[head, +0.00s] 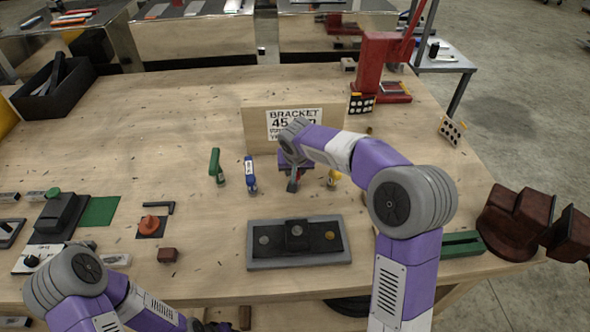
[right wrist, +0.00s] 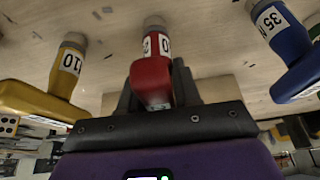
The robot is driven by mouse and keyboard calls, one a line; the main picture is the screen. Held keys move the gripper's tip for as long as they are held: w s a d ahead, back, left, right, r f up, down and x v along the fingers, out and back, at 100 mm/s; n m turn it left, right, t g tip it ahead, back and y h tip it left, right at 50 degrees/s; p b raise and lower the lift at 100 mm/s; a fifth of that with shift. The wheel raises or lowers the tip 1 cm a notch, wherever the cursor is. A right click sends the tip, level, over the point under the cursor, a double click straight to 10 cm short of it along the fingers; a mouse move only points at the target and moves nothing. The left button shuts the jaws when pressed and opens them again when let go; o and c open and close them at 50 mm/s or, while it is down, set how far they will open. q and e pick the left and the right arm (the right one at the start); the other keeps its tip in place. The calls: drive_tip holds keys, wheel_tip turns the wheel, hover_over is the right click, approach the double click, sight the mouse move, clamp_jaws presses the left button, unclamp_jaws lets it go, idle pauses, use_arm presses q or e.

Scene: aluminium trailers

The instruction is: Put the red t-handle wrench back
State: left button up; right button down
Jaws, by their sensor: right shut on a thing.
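The red t-handle wrench (right wrist: 151,80) is between the dark fingers of my right gripper (right wrist: 155,88), which is shut on it. It has a white label and a grey lower end pointing at the wooden bench. In the head view the red wrench (head: 293,181) is upright in front of the sign board, mostly hidden by my right gripper (head: 290,168). I cannot tell whether its lower end touches the bench. A blue t-handle wrench (head: 250,174) stands to its left and a yellow one (head: 333,178) to its right. My left arm is at the bottom left, its gripper not clearly visible.
A green t-handle wrench (head: 216,165) stands further left. The bracket sign board (head: 255,130) is close behind. A grey tray with a black fixture (head: 260,258) lies in front. A red press (head: 376,65) stands at the back right.

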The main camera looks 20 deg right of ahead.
drive_tip(key=shift+f, duration=0.1)
drive_tip(key=c, duration=1.2)
unclamp_jaws()
drive_tip(key=shift+f, duration=0.15)
drive_tip(key=shift+c, duration=0.2)
drive_tip(key=o, duration=0.5)
drive_tip(key=shift+c, duration=0.2)
drive_tip(key=shift+r, duration=0.2)
drive_tip(key=p+v, duration=0.2)
drive_tip(key=v, duration=0.8)
drive_tip(key=shift+r, duration=0.3)
drive_tip(key=shift+v, duration=0.75)
